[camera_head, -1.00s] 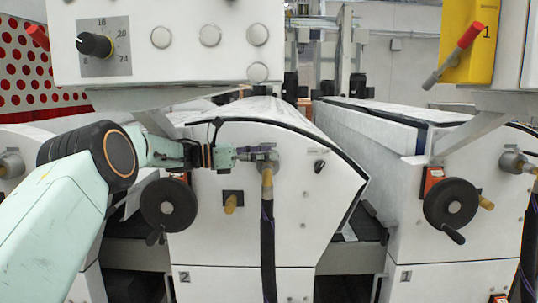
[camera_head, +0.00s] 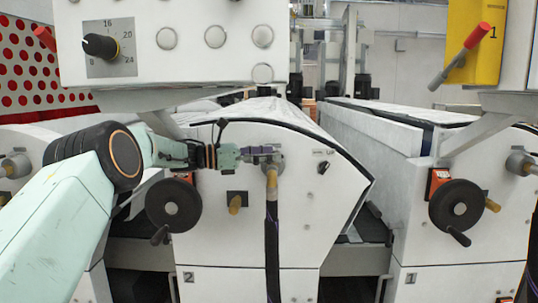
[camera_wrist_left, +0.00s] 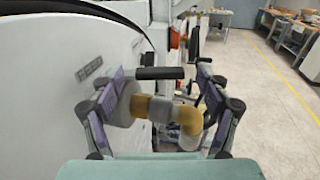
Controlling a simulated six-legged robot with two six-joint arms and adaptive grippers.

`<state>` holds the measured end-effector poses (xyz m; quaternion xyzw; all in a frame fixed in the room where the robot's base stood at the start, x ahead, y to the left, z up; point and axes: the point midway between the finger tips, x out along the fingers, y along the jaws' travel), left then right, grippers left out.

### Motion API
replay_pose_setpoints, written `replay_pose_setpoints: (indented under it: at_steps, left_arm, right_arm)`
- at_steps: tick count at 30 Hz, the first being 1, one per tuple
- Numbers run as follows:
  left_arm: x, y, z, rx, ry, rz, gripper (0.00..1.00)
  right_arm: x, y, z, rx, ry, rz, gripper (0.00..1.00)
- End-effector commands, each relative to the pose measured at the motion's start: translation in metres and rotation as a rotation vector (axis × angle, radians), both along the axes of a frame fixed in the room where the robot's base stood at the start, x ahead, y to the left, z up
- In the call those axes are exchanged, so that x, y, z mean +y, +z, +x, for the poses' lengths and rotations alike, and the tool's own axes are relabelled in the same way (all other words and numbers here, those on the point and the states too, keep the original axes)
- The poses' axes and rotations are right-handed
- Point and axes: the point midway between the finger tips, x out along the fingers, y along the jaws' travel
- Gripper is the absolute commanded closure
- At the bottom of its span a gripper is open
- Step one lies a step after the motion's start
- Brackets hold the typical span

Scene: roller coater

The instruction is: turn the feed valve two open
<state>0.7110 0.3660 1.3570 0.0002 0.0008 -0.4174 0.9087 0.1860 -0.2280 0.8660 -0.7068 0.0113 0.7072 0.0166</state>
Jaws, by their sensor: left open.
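The feed valve on unit 2 is a brass fitting on a round grey boss (camera_head: 274,163), with a dark hose hanging below it. In the left wrist view, the brass fitting (camera_wrist_left: 152,108) runs out to an elbow, and a black bar-shaped handle (camera_wrist_left: 160,73) lies across above it. My left gripper (camera_head: 262,154) is at the valve. In the wrist view its open fingers (camera_wrist_left: 160,105) stand on either side of the fitting. I cannot tell whether they touch it. The right gripper is not in view.
A black handwheel (camera_head: 173,205) sits left of the valve, with a short brass stub (camera_head: 235,203) between. A small black knob (camera_head: 323,168) is to the right. Unit 1 has its own handwheel (camera_head: 456,206). A control box (camera_head: 165,45) hangs above.

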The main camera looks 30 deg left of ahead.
Motion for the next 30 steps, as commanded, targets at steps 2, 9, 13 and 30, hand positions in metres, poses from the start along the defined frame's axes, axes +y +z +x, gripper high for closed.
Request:
replay_pose_setpoints:
  at_steps: [2,9,13,30]
  left_arm:
    - [0.007,0.001,-0.005,-0.001,0.002,-0.001,0.24]
    - [0.037,0.001,-0.031,-0.003,0.003,-0.003,0.24]
    - [0.049,0.001,-0.041,-0.002,0.002,-0.002,0.24]
    - [0.056,0.0,-0.048,0.0,0.0,0.0,0.37]
  right_arm:
    - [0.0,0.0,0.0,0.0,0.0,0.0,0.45]
    - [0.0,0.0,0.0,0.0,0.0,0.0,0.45]
    - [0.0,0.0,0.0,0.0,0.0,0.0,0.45]
    - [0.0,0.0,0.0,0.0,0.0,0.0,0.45]
